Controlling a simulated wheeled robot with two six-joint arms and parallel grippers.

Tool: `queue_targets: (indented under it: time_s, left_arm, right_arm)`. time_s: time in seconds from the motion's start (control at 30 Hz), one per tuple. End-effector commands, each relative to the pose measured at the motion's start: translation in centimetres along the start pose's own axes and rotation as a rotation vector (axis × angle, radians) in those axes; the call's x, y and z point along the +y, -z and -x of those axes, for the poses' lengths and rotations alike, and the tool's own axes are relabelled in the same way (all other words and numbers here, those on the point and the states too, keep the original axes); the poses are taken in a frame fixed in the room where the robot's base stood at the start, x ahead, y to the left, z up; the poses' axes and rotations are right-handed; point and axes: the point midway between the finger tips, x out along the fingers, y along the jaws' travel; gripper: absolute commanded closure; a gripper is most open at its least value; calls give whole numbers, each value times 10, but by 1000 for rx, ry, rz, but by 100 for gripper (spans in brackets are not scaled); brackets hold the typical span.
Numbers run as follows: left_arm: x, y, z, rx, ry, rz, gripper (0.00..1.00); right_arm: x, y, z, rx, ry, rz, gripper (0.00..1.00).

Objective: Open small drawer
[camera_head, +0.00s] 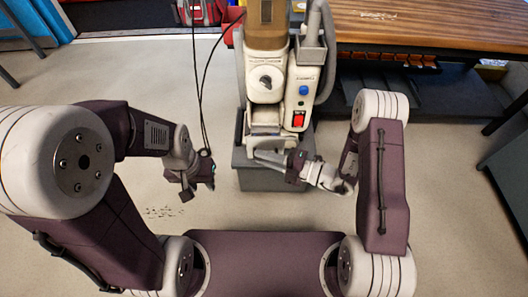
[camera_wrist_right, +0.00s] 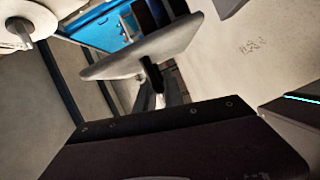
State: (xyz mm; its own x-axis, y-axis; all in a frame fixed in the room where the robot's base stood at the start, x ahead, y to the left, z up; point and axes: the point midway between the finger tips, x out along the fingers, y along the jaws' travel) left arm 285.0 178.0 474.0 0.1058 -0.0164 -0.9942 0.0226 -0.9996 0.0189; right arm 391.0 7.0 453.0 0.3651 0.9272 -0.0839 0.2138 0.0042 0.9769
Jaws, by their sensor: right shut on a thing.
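A tall cream and grey machine (camera_head: 265,85) stands in the middle of the head view. The small drawer (camera_head: 265,143) appears as a pale part low on its front, above a grey base. My right gripper (camera_head: 268,157) reaches in from the right and is shut at this pale part. In the right wrist view a light grey panel (camera_wrist_right: 145,48) with a dark handle (camera_wrist_right: 153,75) lies just beyond the gripper. The grip is partly hidden there, and how far the drawer is out is unclear. My left gripper (camera_head: 197,187) hangs over the floor, apart from the machine; its jaws are too small to judge.
The grey base (camera_head: 262,177) stands under the machine. Black cables (camera_head: 201,100) hang at its left. A wooden workbench (camera_head: 430,25) is at the back right. Bare floor (camera_head: 110,75) lies at the left.

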Motion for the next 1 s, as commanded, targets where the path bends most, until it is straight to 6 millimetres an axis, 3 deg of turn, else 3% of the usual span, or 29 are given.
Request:
queue_targets:
  time_s: [0.17,0.2,0.23,0.27,0.63,1.0]
  left_arm:
    - [0,0,-1,0,0,0,64]
    - [0,0,-1,0,0,0,64]
    - [0,0,-1,0,0,0,64]
    - [0,0,-1,0,0,0,64]
    - [0,0,5,0,0,0,64]
    - [1,4,41,0,0,0,64]
  right_arm:
    - [-4,-1,0,-3,9,-4,100]
    - [-4,-1,0,-3,9,-4,79]
    - [-4,-1,0,-3,9,-4,71]
    - [-4,-1,0,-3,8,-4,68]
    - [1,-1,6,-3,4,-2,68]
    - [3,0,72,-7,3,-3,68]
